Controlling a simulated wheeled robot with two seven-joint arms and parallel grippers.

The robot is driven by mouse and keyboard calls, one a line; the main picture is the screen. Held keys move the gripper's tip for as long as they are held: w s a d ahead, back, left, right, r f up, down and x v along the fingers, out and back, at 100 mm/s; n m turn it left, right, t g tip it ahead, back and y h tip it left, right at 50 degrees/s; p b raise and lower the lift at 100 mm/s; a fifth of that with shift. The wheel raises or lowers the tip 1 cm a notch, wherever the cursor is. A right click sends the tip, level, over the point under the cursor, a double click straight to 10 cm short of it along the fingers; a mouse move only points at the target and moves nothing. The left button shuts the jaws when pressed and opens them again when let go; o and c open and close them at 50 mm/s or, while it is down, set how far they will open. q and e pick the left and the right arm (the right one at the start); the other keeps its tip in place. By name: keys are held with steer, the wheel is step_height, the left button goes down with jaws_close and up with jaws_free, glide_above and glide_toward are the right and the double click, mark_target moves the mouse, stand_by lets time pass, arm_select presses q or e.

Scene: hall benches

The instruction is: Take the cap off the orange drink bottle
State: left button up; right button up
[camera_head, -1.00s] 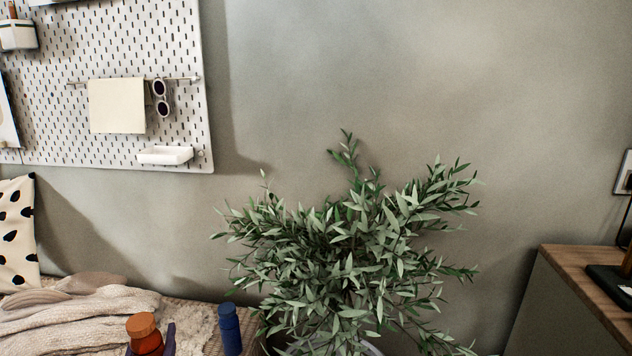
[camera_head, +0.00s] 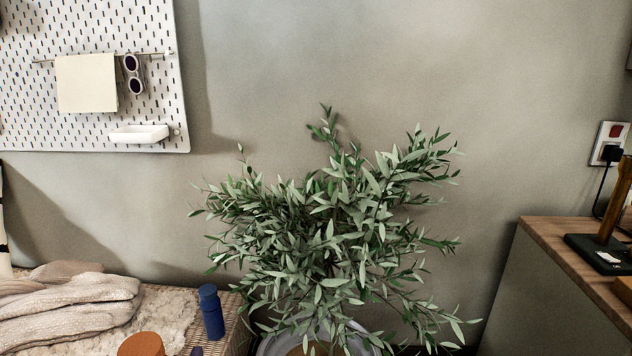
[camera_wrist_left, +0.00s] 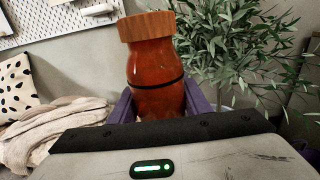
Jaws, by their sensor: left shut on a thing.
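The orange drink bottle (camera_wrist_left: 155,68) stands roughly upright in the left wrist view, a translucent orange-red body with a dark band. Its wooden-brown cap (camera_wrist_left: 147,26) sits on top; in the head view the cap (camera_head: 142,345) shows at the bottom edge and the body is cut off. My left gripper (camera_wrist_left: 157,101) is shut on the bottle's body, with purple fingers on both sides below the cap. In the head view only a purple fingertip (camera_head: 197,351) shows beside the cap. My right gripper is not in view.
A blue bottle (camera_head: 211,312) stands on the woven bench behind the orange one. A knitted blanket (camera_head: 70,308) lies to the left. A leafy potted plant (camera_head: 330,235) fills the middle. A wood-topped cabinet (camera_head: 560,248) is at right; a pegboard (camera_head: 150,90) hangs on the wall.

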arm_select(q)
step_height(320, 180, down, 7)
steer(key=b, duration=0.6)
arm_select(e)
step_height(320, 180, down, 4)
arm_select(q)
steer(key=r+p, duration=0.2)
steer(key=s+r+p, duration=0.1)
steer(key=p, duration=0.1)
steer(key=r+p, duration=0.2)
steer(key=p, duration=0.1)
steer(key=shift+s+a+r, duration=0.1)
steer(key=shift+s+r, duration=0.15)
steer(key=shift+r, duration=0.1)
steer(key=s+r+p, duration=0.1)
steer(key=r+p, duration=0.2)
steer(key=s+r+p, duration=0.1)
steer(key=r+p, duration=0.2)
steer(key=p, duration=0.1)
steer(key=s+r+p, duration=0.1)
steer(key=r+p, duration=0.2)
steer(key=shift+s+p, duration=0.4)
steer(key=shift+s+r+p, duration=0.25)
steer(key=shift+r+p, duration=0.1)
steer(key=shift+r, duration=0.05)
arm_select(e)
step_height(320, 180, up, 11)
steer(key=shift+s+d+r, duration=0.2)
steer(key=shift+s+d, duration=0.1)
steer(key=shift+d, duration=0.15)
